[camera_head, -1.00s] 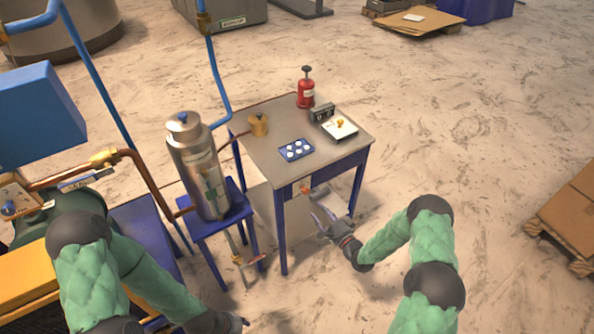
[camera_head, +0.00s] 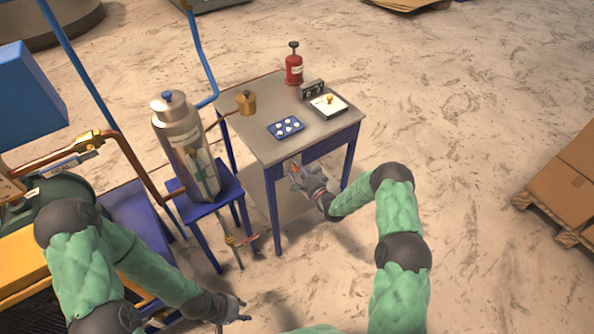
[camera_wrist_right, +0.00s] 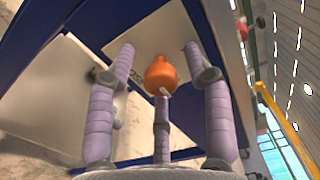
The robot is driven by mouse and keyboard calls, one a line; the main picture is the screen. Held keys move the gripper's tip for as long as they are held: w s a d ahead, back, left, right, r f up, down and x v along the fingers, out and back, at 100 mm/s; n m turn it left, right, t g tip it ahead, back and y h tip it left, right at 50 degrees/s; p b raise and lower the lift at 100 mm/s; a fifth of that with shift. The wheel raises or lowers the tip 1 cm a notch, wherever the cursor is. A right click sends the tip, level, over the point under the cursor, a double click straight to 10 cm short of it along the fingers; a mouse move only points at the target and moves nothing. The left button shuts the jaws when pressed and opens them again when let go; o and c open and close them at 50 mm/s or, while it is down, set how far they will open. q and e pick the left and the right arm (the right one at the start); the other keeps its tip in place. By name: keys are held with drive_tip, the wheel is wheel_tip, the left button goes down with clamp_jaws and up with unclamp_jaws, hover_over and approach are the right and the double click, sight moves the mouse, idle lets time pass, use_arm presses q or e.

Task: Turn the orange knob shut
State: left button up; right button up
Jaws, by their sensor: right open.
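The orange knob (camera_wrist_right: 160,75) sits on a pale plate (camera_wrist_right: 146,56) fixed to the table's blue front, and it shows clearly in the right wrist view. It has a small pale mark on its lower front. My right gripper (camera_wrist_right: 156,72) is open, with its fingers spread around the knob and no clear contact. In the head view my right gripper (camera_head: 298,172) is at the table's front edge and mostly hides the knob. My left gripper (camera_head: 240,308) hangs low at the bottom of the head view, empty; its finger opening is too small to judge.
The grey-topped table (camera_head: 250,128) carries a red bottle (camera_head: 294,68), a blue tray with white discs (camera_head: 286,128), a small box and a brass fitting. A metal cylinder (camera_head: 186,145) stands on a blue stand to the left. Floor to the right is clear up to the boxes (camera_head: 570,190).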

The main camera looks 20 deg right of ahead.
clamp_jaws()
